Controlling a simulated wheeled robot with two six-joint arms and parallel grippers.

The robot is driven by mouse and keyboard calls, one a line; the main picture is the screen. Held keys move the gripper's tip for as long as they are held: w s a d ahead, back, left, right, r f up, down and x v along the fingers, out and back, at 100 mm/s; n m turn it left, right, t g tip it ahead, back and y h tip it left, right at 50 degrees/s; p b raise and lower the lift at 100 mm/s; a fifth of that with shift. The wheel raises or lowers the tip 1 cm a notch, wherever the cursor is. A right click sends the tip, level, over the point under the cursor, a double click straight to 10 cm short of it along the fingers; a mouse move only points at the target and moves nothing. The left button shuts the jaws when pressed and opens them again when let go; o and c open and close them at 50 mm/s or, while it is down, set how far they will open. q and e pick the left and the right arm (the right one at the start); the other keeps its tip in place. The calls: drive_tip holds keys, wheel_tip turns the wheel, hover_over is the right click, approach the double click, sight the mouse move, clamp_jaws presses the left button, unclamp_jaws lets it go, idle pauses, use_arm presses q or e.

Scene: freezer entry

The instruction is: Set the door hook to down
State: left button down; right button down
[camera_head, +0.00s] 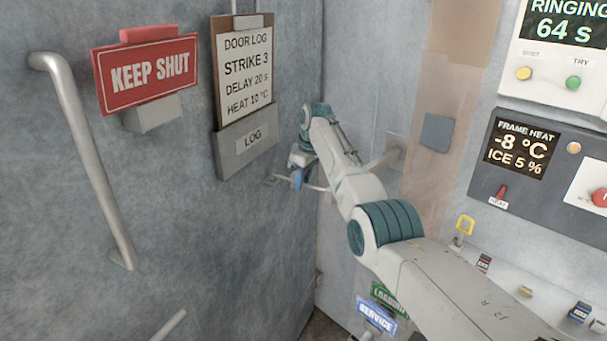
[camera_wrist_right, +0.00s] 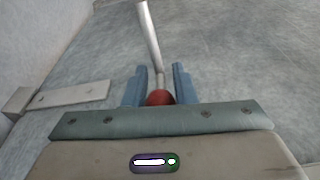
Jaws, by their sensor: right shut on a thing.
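The door hook is a pale metal rod (camera_wrist_right: 151,35) with a red ball (camera_wrist_right: 159,97) at its near end, in the right wrist view. My right gripper (camera_wrist_right: 158,88) has its blue fingers on either side of this red end and is shut on it. In the head view my right gripper (camera_head: 297,180) is at the door's right edge, below the log holder. Thin metal parts of the hook (camera_head: 318,188) show beside the fingers there. My gripper and arm hide most of the hook, so its angle is hard to tell there. My left gripper is not in view.
The grey door (camera_head: 180,230) carries a long handle (camera_head: 88,160), a red KEEP SHUT sign (camera_head: 150,72) and a door log (camera_head: 246,65). Right of my arm are a grey heat panel (camera_head: 480,180) and a ledge with small tagged items. A plate (camera_wrist_right: 78,95) shows left of the fingers.

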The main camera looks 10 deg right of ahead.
sight(307, 185)
drive_tip(key=shift+f, duration=0.2)
idle(0.6)
drive_tip(key=c, duration=1.2)
unclamp_jaws()
drive_tip(key=shift+a, duration=0.1)
drive_tip(key=shift+r, duration=0.3)
drive_tip(key=b+v, duration=0.4)
drive_tip(key=v, duration=0.4)
drive_tip(key=shift+w+r, duration=0.1)
drive_tip(key=shift+r, duration=1)
drive_tip(key=shift+f, duration=0.1)
